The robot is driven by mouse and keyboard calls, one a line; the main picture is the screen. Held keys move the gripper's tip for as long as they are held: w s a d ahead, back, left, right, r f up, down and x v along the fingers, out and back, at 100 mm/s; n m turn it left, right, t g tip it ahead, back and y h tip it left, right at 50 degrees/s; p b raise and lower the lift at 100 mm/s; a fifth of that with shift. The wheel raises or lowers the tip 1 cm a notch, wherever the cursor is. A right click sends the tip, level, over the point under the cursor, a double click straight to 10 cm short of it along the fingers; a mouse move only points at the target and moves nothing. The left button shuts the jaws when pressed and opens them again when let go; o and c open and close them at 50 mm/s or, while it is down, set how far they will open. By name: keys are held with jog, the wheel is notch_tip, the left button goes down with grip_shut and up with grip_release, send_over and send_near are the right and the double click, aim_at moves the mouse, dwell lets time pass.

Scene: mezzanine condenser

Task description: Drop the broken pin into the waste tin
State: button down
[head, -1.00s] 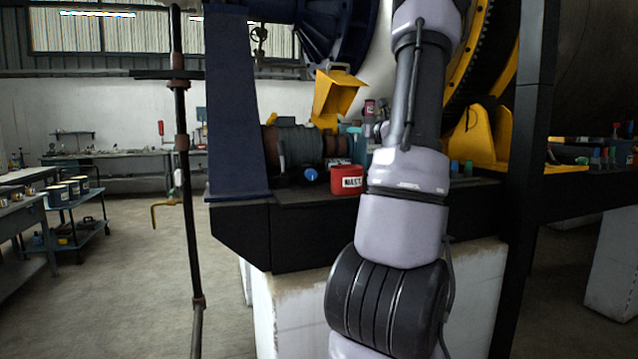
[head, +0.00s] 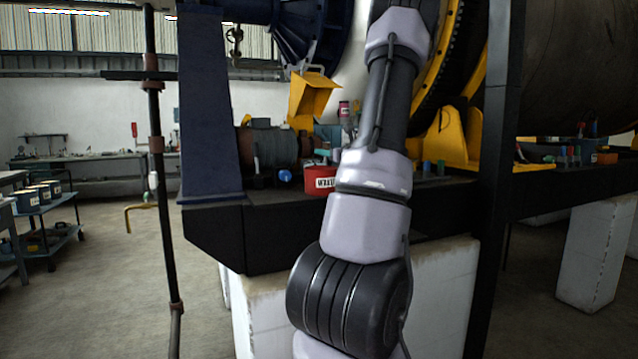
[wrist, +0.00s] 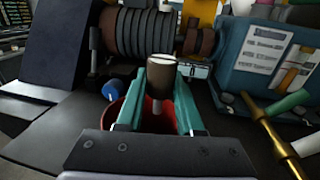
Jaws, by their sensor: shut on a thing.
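The waste tin (head: 319,181) is red with a white label and stands on the dark ledge in the head view, partly covered by my arm. In the wrist view its red wall (wrist: 172,120) shows below and around the teal fingers. My gripper (wrist: 161,88) is shut on the broken pin (wrist: 161,72), a dark brown-grey cylinder with a pale top and a thinner pale lower end. The pin is upright between the fingers and appears over the tin's opening; its height above the rim is unclear. In the head view my arm hides the pin.
A blue round object (wrist: 112,90) lies left of the tin. A ribbed drum (wrist: 135,35) stands behind it. A teal box with papers (wrist: 262,60) and a brass-coloured rod (wrist: 268,130) are to the right. A dark post (head: 490,170) stands right of my arm.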

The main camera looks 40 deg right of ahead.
jog(key=shift+c, duration=2.3)
grip_release()
jog(key=shift+s, duration=0.1)
jog(key=s, duration=1)
jog(key=shift+s+a, duration=0.3)
jog(key=shift+a, duration=0.1)
